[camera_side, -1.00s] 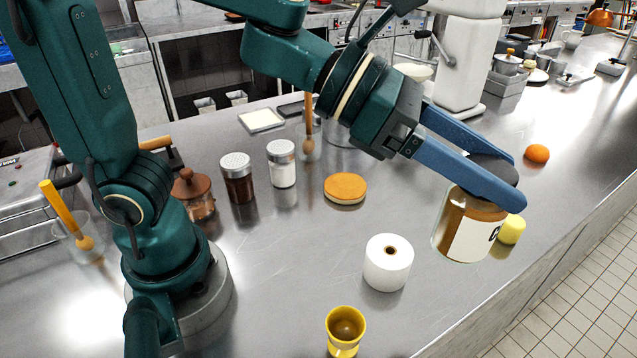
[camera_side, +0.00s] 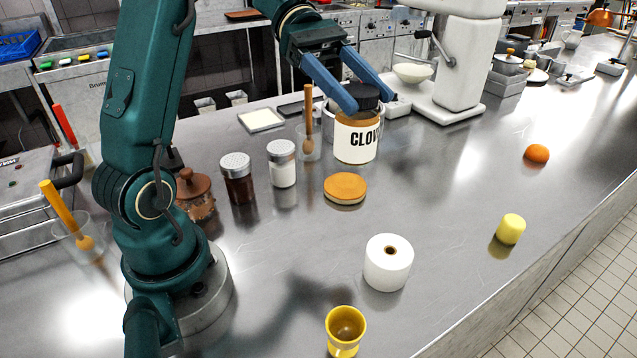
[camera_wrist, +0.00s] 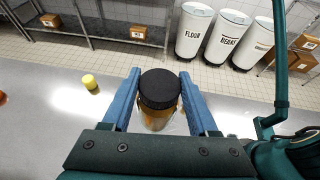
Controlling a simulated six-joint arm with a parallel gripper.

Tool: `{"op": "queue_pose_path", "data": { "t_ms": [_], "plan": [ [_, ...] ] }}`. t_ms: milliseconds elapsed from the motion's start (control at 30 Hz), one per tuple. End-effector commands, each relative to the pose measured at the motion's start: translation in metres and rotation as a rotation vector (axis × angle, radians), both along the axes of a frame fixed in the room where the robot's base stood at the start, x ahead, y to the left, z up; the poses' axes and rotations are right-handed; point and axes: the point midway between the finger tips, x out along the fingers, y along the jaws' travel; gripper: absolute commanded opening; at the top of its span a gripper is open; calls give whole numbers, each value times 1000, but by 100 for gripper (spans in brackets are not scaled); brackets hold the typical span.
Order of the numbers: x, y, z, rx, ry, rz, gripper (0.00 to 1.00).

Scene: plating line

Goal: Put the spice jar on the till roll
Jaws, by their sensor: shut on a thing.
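The spice jar (camera_side: 356,140) has a black lid, brown contents and a white label reading "CLOV". My gripper (camera_side: 362,98) is shut on it near the lid and holds it upright. In the side view it shows in front of a pale bowl or pot at the back of the counter. In the wrist view the jar's black lid (camera_wrist: 159,90) is between the two blue fingers (camera_wrist: 160,100). The till roll (camera_side: 388,264) is a white upright cylinder with a brown core hole, standing on the counter nearer the camera, apart from the jar.
A round wooden-topped disc (camera_side: 345,187) lies between jar and roll. A yellow cup (camera_side: 345,330) stands near the roll. A yellow cylinder (camera_side: 510,229) and an orange (camera_side: 537,154) are to the right. Two shakers (camera_side: 237,178) stand left. Open steel counter surrounds the roll.

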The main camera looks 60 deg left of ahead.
Motion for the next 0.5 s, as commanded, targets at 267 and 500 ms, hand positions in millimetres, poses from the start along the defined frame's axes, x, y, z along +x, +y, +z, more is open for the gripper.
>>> {"op": "queue_pose_path", "data": {
  "t_ms": [267,500],
  "plan": [
    [-1,20,-7,-8,1,40,0],
    [3,-26,-35,-9,6,35,0]
  ]
}}
